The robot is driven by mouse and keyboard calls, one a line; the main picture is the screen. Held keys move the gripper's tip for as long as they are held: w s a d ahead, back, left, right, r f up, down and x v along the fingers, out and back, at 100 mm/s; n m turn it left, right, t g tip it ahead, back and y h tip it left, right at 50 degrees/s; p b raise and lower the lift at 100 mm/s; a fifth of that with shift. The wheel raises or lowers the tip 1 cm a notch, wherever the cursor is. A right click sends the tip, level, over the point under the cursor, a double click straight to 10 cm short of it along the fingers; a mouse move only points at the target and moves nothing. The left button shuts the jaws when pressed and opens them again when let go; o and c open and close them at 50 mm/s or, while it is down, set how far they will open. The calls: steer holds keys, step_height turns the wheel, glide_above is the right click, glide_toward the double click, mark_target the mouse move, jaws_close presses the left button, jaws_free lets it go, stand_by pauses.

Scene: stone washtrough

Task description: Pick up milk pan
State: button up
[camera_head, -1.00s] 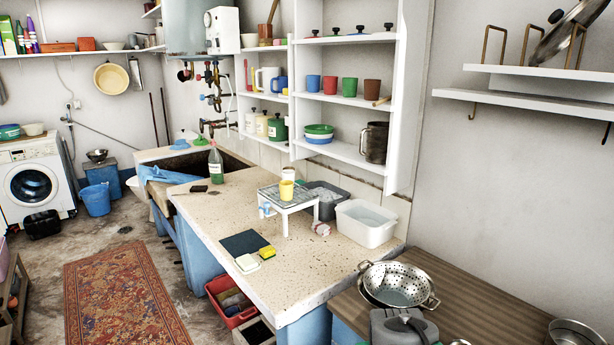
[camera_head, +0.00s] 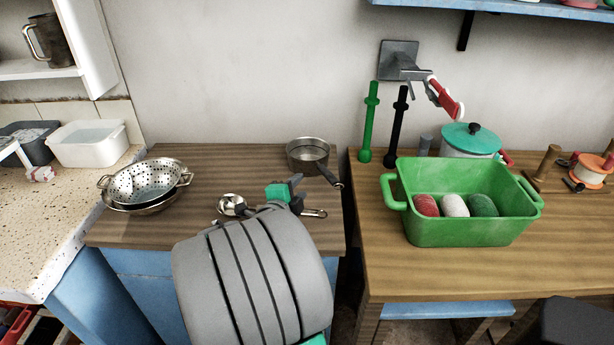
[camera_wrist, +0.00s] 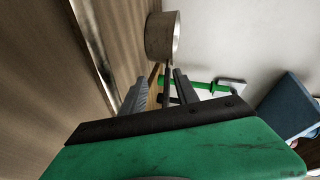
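The milk pan (camera_head: 307,155) is a small grey metal saucepan at the back right of the brown wooden worktop, its dark handle pointing to the front right. My gripper (camera_head: 297,187) is low over the worktop, in front of the pan and a little left of its handle. In the wrist view, the pan (camera_wrist: 161,36) shows beyond the fingertips, with its handle pointing towards my gripper (camera_wrist: 160,88). The two fingers are apart. The handle's end appears in line with the gap between them; I cannot tell how deep it lies. My arm hides part of the worktop.
A ladle (camera_head: 231,205) lies beside my gripper. A colander (camera_head: 147,182) sits in a bowl at the worktop's left. Across a gap, the right-hand table bears a green tub (camera_head: 465,225) with several rolls, and a teal-lidded pot (camera_head: 471,140).

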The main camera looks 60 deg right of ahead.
mark_target(323, 174)
steer(key=s+d+m+h, duration=0.2)
steer(key=s+d, duration=0.1)
steer(key=shift+s+d+r+m+g, duration=0.15)
steer(key=shift+s+d+m+g, duration=0.05)
steer(key=shift+d+m+g, duration=0.1)
steer(key=d, duration=0.2)
steer(key=d+p, duration=0.1)
steer(key=d, duration=0.1)
steer(key=d+f, duration=0.1)
steer(key=d, duration=0.1)
steer(key=shift+w+d, duration=0.3)
steer(key=shift+w, duration=0.05)
jaws_close()
stand_by(0.6)
